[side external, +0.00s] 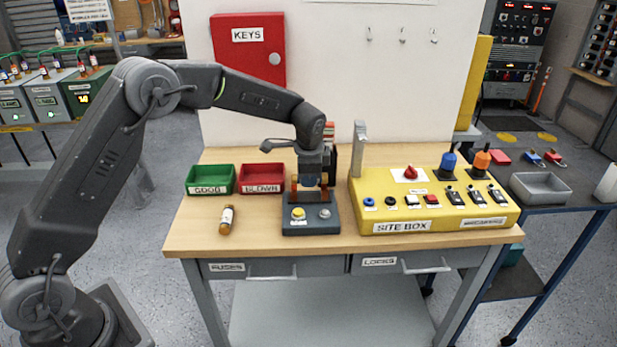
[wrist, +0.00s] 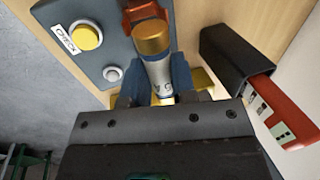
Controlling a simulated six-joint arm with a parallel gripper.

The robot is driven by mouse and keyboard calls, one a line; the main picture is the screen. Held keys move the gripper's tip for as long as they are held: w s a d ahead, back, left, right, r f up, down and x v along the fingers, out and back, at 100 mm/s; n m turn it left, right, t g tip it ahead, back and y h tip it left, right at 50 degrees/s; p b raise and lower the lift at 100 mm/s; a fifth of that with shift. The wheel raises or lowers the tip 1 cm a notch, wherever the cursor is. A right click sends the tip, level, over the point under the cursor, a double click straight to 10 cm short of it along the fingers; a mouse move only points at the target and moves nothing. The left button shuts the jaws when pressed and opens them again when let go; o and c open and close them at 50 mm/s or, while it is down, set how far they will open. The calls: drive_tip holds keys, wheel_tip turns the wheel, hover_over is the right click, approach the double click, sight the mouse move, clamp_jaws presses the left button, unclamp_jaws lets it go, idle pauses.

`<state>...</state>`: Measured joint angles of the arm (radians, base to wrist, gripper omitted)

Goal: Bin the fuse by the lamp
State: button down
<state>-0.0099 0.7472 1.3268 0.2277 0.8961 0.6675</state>
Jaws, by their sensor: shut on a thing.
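I cannot tell whether the fuse sits in the clips. The tester has a yellow check button (side external: 298,213) and a small pale lamp (side external: 324,213) that looks unlit; the lamp also shows in the wrist view (wrist: 113,74). A green GOOD bin (side external: 210,181) and a red BLOWN bin (side external: 262,180) stand left of the tester and look empty.
A second fuse (side external: 226,220), amber with a pale label, lies on the table (side external: 262,240) in front of the bins. The yellow site box (side external: 433,205) stands close right of the tester. A dark case with a red part (wrist: 270,105) is near the gripper.

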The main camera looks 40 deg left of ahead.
drive_tip(key=shift+r, duration=0.3)
drive_tip(key=shift+r, duration=2.4)
drive_tip(key=s+a+r, duration=0.1)
drive_tip(key=a+r, duration=0.1)
drive_tip(key=a, duration=1.2)
drive_tip(key=s+x, duration=0.1)
drive_tip(key=x, duration=0.5)
drive_tip(key=shift+s+f, duration=0.25)
drive_tip(key=shift+f, duration=0.05)
drive_tip(key=c, duration=0.8)
unclamp_jaws()
drive_tip(key=shift+c, duration=0.2)
